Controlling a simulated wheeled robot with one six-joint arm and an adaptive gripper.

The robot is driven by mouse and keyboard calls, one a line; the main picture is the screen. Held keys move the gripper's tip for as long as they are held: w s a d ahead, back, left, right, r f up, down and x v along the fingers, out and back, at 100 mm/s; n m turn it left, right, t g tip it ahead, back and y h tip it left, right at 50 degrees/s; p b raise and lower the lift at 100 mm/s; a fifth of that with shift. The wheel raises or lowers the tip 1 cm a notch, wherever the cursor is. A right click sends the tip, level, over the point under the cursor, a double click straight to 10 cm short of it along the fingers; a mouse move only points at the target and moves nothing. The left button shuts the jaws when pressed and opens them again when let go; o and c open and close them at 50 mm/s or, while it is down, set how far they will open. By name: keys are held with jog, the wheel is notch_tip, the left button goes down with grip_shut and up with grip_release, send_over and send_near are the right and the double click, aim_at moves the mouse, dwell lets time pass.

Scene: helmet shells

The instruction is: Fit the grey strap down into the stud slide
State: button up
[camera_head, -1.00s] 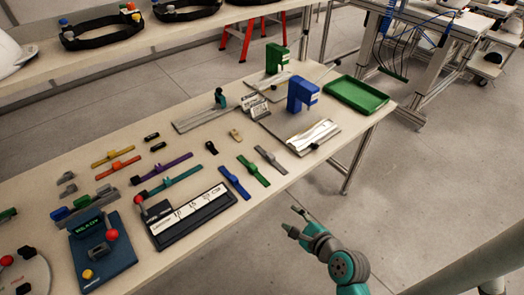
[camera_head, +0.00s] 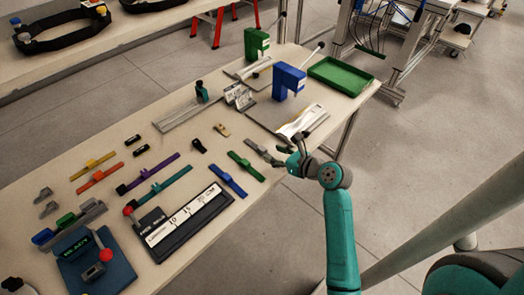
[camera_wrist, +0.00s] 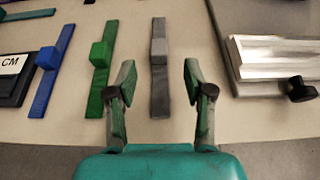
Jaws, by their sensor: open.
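The grey strap (camera_wrist: 160,85) lies flat on the table with a raised block on it. In the wrist view it lies between and ahead of my gripper's open fingers (camera_wrist: 160,95), which do not appear to touch it. In the head view my gripper (camera_head: 285,155) is at the table's near edge, partly covering the grey strap (camera_head: 257,149). The gripper is open and empty. I cannot tell for sure which fixture is the stud slide; a long grey rail with a teal post (camera_head: 190,110) stands toward the back of the table.
A green strap (camera_wrist: 103,65) and a blue strap (camera_wrist: 52,65) lie left of the grey one. A metal plate fixture with a black knob (camera_wrist: 285,65) is close on the right. Blue (camera_head: 289,80) and green (camera_head: 256,43) presses and a green tray (camera_head: 340,75) stand farther back.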

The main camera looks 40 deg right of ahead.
aim_at(265, 150)
jog(key=shift+x, duration=2.75)
jog(key=shift+a, duration=0.1)
grip_shut()
